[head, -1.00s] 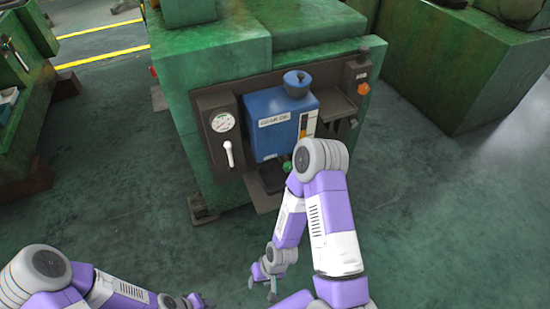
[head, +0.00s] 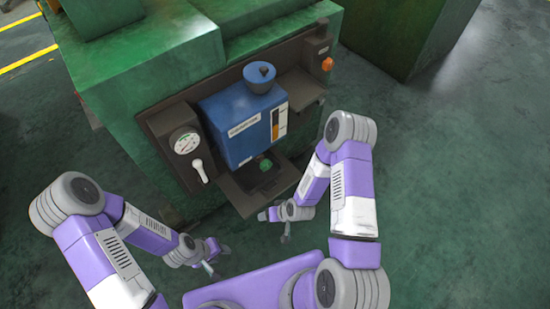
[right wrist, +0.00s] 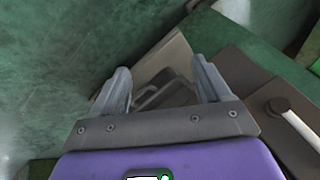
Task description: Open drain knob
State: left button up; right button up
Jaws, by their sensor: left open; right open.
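The green drain knob (head: 264,165) sits low under the blue gear-oil tank (head: 243,121) on the machine's front, above a dark tray (head: 248,199). My right gripper (head: 274,228) is open and empty, in front of and below the tray, apart from the knob. In the right wrist view its two fingers (right wrist: 160,78) are spread, with the tray (right wrist: 165,65) beyond them; I cannot make out the knob there. My left gripper (head: 218,259) is open and empty, left of the right one and farther from the machine.
A round gauge (head: 186,142) and a white lever (head: 200,170) are left of the tank; the lever also shows in the right wrist view (right wrist: 296,122). An orange knob (head: 327,64) is at upper right. Green machine bodies (head: 400,35) stand behind; the floor (head: 440,190) is clear at right.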

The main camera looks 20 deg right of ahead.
aim_at(268, 168)
jog(key=w+d+r+n+t+p, duration=0.1)
jog(key=w+t+p, duration=0.1)
jog(key=w+t, duration=0.2)
jog(key=w+d+r+n+t+y+p, duration=0.1)
jog(key=w+t, duration=0.3)
jog(key=w, duration=0.4)
jog(key=w+d+r+n+t+y+p, duration=0.1)
jog(key=w+r+n+t+p, duration=0.1)
jog(key=w+t, duration=0.3)
jog(key=shift+w+d+n+p, duration=0.2)
jog(key=shift+w+n+p, duration=0.15)
jog(key=shift+w, duration=0.15)
jog(key=shift+w+d+n+p, duration=0.2)
jog(key=shift+w+n, duration=0.15)
jog(key=shift+w, duration=0.15)
jog(key=c, duration=1)
jog(key=shift+f, duration=0.1)
